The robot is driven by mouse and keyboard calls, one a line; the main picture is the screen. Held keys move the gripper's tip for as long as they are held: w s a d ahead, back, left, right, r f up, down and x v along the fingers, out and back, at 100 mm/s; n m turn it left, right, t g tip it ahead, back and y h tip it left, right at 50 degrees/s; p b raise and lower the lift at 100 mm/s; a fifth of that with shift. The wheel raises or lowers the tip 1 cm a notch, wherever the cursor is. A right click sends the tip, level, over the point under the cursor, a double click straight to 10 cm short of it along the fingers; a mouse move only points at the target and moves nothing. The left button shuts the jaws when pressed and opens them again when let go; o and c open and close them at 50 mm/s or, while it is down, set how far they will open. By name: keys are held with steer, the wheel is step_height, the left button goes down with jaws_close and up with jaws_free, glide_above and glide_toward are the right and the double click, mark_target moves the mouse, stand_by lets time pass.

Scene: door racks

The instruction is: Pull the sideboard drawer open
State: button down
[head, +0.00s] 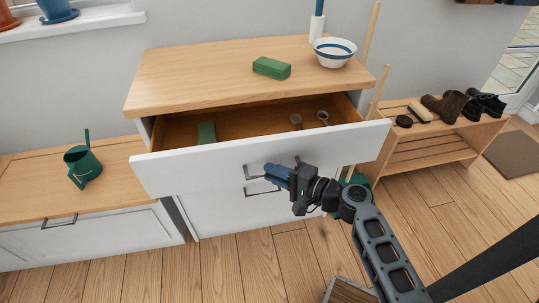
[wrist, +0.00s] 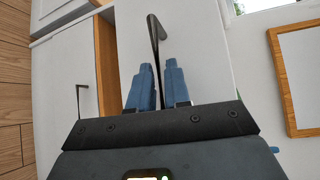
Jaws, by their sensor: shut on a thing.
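The white sideboard with a wooden top (head: 215,75) stands against the wall. Its top drawer (head: 170,170) is pulled out, with the wooden inside showing. In the drawer lie a green item (head: 206,132) and two small round-headed objects (head: 296,120). My gripper (head: 270,171) is at the middle of the drawer front, its blue fingers shut on the dark bar handle (head: 252,174). In the wrist view the handle (wrist: 155,35) runs between the two fingertips (wrist: 159,80). The fingers hide part of the handle in the head view.
A green block (head: 271,67) and a striped bowl (head: 335,52) stand on the sideboard top. A low cabinet with a green watering can (head: 83,165) is at left. A shoe bench (head: 430,140) is at right.

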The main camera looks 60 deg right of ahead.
steer(key=shift+s+a, duration=1.6)
steer(key=shift+a, duration=0.2)
steer(key=c, duration=1.2)
jaws_free()
steer(key=s+r+b, duration=0.1)
steer(key=s, duration=0.6)
steer(key=shift+s+a, duration=0.3)
steer(key=shift+s, duration=0.05)
